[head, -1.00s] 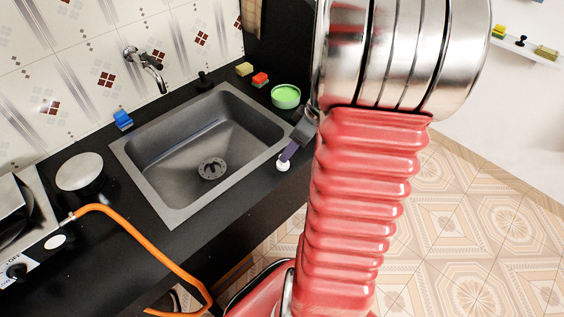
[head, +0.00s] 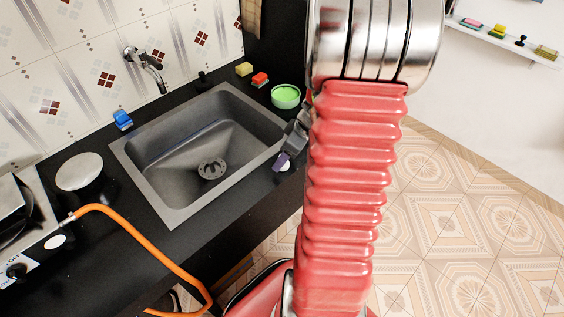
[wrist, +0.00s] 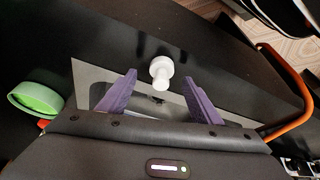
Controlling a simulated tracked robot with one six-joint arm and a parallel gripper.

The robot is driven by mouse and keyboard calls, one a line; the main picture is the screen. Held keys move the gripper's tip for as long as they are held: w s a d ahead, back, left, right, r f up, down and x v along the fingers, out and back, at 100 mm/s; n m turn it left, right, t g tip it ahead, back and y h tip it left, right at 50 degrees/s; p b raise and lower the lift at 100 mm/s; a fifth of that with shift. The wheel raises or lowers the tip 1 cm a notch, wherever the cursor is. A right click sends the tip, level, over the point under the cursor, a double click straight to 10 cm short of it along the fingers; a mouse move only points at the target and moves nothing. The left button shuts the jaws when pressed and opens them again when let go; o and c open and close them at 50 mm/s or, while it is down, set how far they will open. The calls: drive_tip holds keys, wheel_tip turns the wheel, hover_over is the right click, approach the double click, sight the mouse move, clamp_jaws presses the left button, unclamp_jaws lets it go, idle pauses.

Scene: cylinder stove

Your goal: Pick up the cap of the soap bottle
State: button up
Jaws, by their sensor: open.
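A small white bottle-like thing (wrist: 161,68), which looks like the soap bottle with its cap, stands on the dark counter in the wrist view. It has a round wide part and a narrower round part, and I cannot tell clearly where the cap begins. My gripper (wrist: 160,78) is open, its two purple fingers spread with the white thing showing between and just past the tips. I cannot tell whether they touch it. In the head view my gripper (head: 283,160) is beside the sink's right corner, and it hides most of the white thing.
The sink (head: 208,165) lies left of my gripper. A green round container (head: 286,95) stands behind it, near red (head: 260,79) and yellow (head: 244,69) sponges. An orange hose (head: 150,247) runs along the counter. The counter's front edge is close to my gripper.

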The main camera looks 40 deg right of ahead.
drive_tip(key=shift+x, duration=1.05)
drive_tip(key=shift+c, duration=0.6)
drive_tip(key=c, duration=1)
wheel_tip(320, 180, up, 10)
